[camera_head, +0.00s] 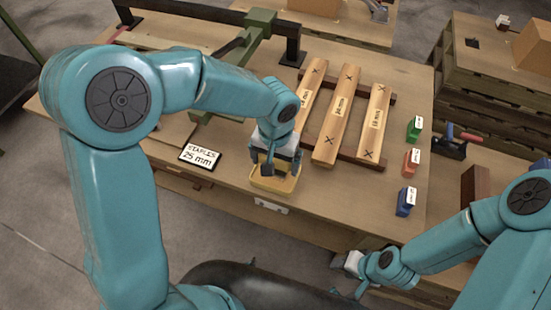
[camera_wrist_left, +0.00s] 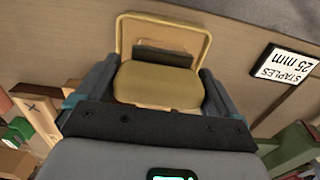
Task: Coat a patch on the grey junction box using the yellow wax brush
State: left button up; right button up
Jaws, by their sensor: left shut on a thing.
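My left gripper (camera_head: 270,172) is shut on a yellow tool and holds it low over the front middle of the wooden table. In the left wrist view, the yellow tool (camera_wrist_left: 158,86) sits between the two dark fingers. A yellow rim with a dark bar inside it lies just beyond; I cannot tell whether it is part of the tool or a separate tray. The tool's working face is hidden. No grey junction box can be made out. My right gripper (camera_head: 350,268) is low by the table's front edge, small and partly hidden; its jaws are unclear.
Several wooden slats marked with crosses (camera_head: 334,128) lie on dark rails at the right. Green (camera_head: 414,128), orange (camera_head: 411,160) and blue (camera_head: 406,201) small boxes stand along the right edge. A staples sign (camera_head: 200,156) lies left of my left gripper. A green frame (camera_head: 262,22) stands behind.

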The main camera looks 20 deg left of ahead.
pick_arm(q)
jog(key=shift+s+f, duration=0.1)
jog(key=shift+r+p, duration=0.65)
jog(key=shift+r, duration=0.2)
jog(key=shift+r+p, duration=1.85)
jog(key=shift+r, duration=0.9)
